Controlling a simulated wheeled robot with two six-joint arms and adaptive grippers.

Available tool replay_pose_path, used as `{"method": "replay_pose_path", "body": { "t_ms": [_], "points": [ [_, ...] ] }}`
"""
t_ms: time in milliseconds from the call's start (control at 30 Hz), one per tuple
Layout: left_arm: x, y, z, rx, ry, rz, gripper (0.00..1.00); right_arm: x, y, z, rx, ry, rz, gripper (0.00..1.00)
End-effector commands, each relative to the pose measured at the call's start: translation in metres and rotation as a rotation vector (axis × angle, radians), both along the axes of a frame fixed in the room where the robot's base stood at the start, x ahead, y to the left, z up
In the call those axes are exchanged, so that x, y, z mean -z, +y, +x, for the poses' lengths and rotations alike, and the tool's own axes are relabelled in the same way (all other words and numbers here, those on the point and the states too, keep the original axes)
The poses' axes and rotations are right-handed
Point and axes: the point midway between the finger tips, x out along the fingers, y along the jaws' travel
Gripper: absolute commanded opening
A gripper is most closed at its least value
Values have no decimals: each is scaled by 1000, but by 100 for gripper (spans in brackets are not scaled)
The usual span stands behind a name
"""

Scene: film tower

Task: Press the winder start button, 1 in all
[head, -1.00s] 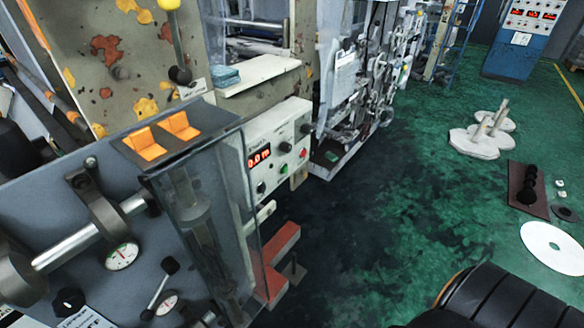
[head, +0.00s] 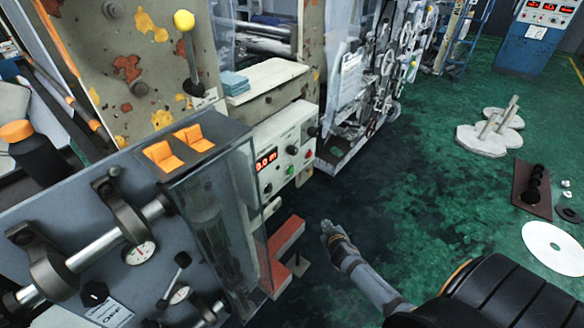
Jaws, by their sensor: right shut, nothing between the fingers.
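The white control box (head: 285,150) with a red lit display (head: 266,160) is on the machine in the middle. A green button (head: 291,170) sits low on its front, next to a red button (head: 308,154) and dark knobs. I cannot read the labels, so I cannot tell which is the winder start button. My right gripper (head: 327,228) is shut and empty, below and to the right of the box, apart from it. My left gripper is out of view.
A clear guard (head: 215,215) and a red block (head: 287,240) stand left of my right gripper. Green floor (head: 400,180) is open to the right, with a white disc (head: 556,247) beyond.

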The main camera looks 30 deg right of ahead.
Motion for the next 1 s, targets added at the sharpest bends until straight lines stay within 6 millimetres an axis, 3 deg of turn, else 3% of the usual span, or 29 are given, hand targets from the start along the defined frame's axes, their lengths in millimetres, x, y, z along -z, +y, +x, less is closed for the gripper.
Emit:
{"method": "replay_pose_path", "body": {
  "t_ms": [33,100,200,300,433,767,1000],
  "points": [
    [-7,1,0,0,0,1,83,-33,0,13,-6,-51,-17,0],
    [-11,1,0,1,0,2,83,-70,0,27,-9,-115,-38,0],
    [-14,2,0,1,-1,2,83,-112,2,41,-15,-190,-60,0],
    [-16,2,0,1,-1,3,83,-138,4,48,-16,-236,-72,0],
    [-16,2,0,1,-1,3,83,-151,5,51,-17,-261,-76,0],
    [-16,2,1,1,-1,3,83,-151,5,52,-18,-262,-76,0],
    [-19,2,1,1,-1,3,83,-152,14,74,-17,-264,-73,0]
  ]
}}
